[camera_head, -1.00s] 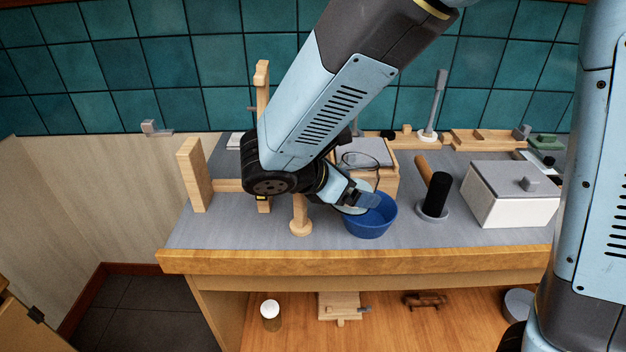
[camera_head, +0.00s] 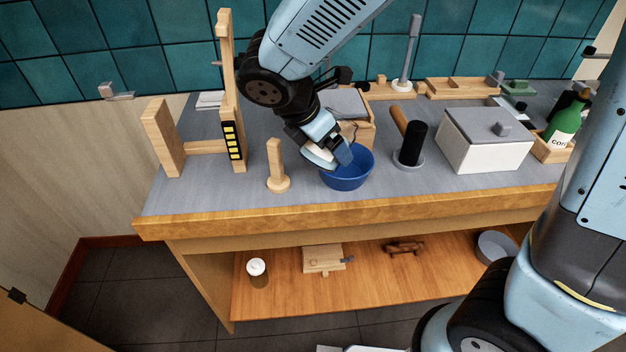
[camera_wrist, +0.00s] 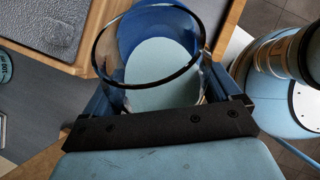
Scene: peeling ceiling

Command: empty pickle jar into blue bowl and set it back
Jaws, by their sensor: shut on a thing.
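My gripper (camera_head: 335,150) is shut on a clear glass jar and holds it tilted, close above the left part of the blue bowl (camera_head: 346,178). In the wrist view the jar (camera_wrist: 150,88) sits between my fingers, with a dark round rim and a pale disc showing through the glass. In the head view the arm hides most of the jar, and a pale rounded part shows beside the fingers. The bowl stands upright on the counter and also shows as blue behind the jar in the wrist view. I cannot make out any pickles.
A wooden peg stand (camera_head: 278,170) is left of the bowl. A black cylinder (camera_head: 412,145) and a white lidded box (camera_head: 484,145) stand right. A wooden frame (camera_head: 229,100) rises at left. A white-capped jar (camera_head: 257,270) stands on the lower shelf. The counter's front strip is clear.

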